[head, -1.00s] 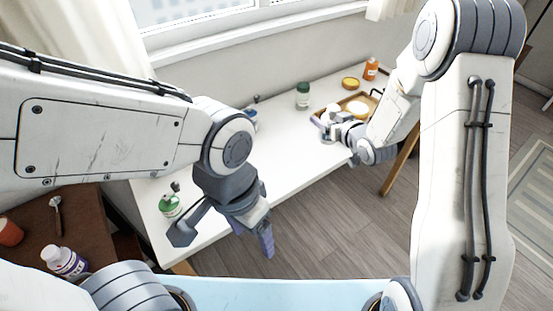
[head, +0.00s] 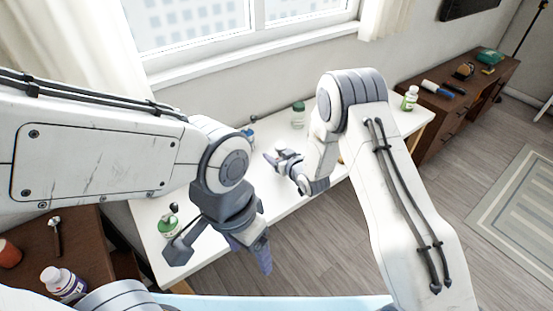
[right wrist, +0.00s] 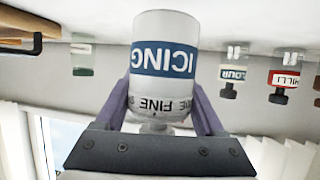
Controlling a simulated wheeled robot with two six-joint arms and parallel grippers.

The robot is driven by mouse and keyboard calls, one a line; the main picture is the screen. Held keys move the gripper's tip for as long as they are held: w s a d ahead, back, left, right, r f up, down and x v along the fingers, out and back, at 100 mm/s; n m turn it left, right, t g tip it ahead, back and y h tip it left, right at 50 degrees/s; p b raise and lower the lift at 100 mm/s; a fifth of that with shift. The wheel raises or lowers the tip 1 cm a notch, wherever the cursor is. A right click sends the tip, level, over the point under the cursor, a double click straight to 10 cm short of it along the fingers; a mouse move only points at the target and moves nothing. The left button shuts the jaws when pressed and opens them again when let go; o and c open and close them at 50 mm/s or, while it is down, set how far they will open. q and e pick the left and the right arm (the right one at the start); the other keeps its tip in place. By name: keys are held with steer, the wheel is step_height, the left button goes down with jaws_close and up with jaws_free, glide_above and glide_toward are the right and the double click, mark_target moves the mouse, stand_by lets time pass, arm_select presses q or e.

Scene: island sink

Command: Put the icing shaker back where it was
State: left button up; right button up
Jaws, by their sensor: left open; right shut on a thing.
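The icing shaker, a white cylinder with a blue band reading ICING (right wrist: 165,60), is between the fingers of my right gripper (right wrist: 162,110). The label is upside down in the right wrist view. In the head view my right gripper (head: 284,164) is over the middle of the white table; the shaker is small and unclear there. My left gripper (head: 220,252) is open and empty, near the table's front left part. In the right wrist view a flour jar (right wrist: 232,76) and a chilli jar (right wrist: 284,82) stand to the right of the shaker.
A green bottle (head: 298,115) and a blue item (head: 249,138) stand at the back of the white table (head: 225,180). My right arm covers the tray area.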

step_height(320, 180, down, 3)
steer(key=shift+r, duration=0.2)
